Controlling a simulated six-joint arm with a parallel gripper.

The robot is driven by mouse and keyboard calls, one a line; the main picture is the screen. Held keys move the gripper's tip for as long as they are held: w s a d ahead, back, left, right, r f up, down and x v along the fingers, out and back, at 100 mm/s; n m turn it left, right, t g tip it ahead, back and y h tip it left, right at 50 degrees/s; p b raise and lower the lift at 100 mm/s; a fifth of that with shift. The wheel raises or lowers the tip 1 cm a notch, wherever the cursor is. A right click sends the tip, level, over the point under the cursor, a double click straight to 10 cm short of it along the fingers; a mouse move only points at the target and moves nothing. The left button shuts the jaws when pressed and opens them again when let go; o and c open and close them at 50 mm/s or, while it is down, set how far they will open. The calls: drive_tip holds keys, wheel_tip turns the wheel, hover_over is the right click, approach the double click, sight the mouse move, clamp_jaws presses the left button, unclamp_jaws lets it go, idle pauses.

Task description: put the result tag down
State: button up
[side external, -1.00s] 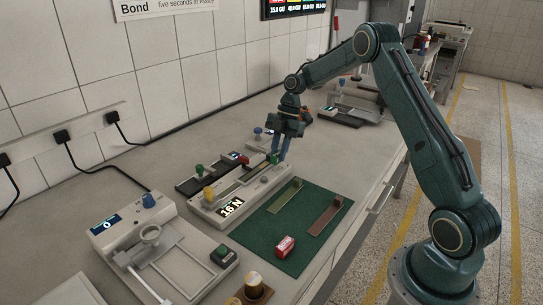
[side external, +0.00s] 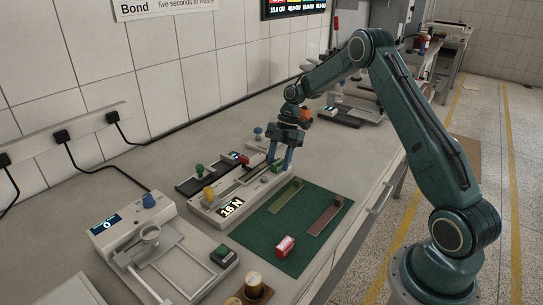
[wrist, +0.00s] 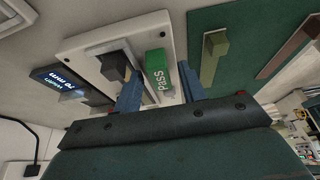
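The green result tag (side external: 277,167) marked PASS sits at the far right end of the long white tester (side external: 222,212), and seems to rest on it. In the wrist view the tag (wrist: 157,76) lies on the white tester body near its edge, with its lettering facing up. My gripper (side external: 279,163) is open above it, its blue fingers spread to either side. The wrist view shows a gap between the tag and each finger of my gripper (wrist: 161,75).
A green mat (side external: 265,232) lies in front of the tester with a red tag (side external: 285,246) and two strips on it. A weighing device (side external: 140,232) stands at the left, with a dark gauge (side external: 193,184) behind the tester.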

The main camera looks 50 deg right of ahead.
drive_tip(key=v, duration=1.2)
idle(0.5)
drive_tip(key=shift+r, duration=0.15)
drive_tip(key=shift+r, duration=0.1)
idle(0.5)
